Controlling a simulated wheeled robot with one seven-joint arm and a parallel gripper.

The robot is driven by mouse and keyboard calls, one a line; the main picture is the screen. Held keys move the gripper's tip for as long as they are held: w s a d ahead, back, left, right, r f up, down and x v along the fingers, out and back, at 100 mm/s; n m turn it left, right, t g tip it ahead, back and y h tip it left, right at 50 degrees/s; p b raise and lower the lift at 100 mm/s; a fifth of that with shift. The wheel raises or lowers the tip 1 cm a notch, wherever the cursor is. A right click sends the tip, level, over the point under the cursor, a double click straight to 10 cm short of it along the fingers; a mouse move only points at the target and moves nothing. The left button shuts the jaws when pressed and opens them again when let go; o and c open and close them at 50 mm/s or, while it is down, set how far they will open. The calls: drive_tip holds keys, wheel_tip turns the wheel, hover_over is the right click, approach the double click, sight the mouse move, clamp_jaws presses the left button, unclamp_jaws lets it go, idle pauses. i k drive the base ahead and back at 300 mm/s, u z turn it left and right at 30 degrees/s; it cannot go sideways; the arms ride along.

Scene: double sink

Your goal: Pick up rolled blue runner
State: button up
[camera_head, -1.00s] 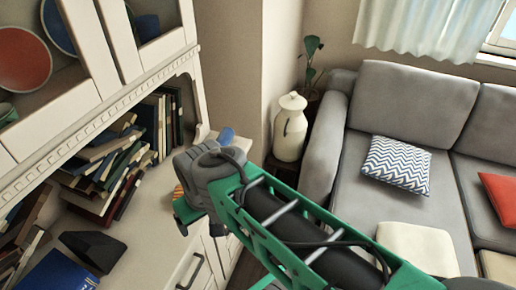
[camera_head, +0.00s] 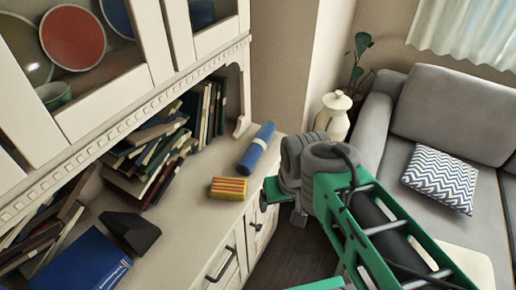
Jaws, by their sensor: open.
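My gripper (camera_head: 271,196) is to the right of the runner and nearer to me, beside the counter's front edge. Its green jaw parts show only in part, and the grey wrist hides the rest. It is open and apart from the runner.
A yellow and red striped block (camera_head: 229,188) lies on the counter close to the runner. Leaning books (camera_head: 150,150), a black wedge-shaped object (camera_head: 130,232) and a blue box (camera_head: 78,262) stand further left. The upper cabinet overhangs the counter. A grey sofa (camera_head: 450,110) is at the right.

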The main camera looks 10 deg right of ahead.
sight(247, 163)
drive_tip(key=u, duration=1.8)
drive_tip(key=k, duration=0.8)
drive_tip(key=u, duration=0.75)
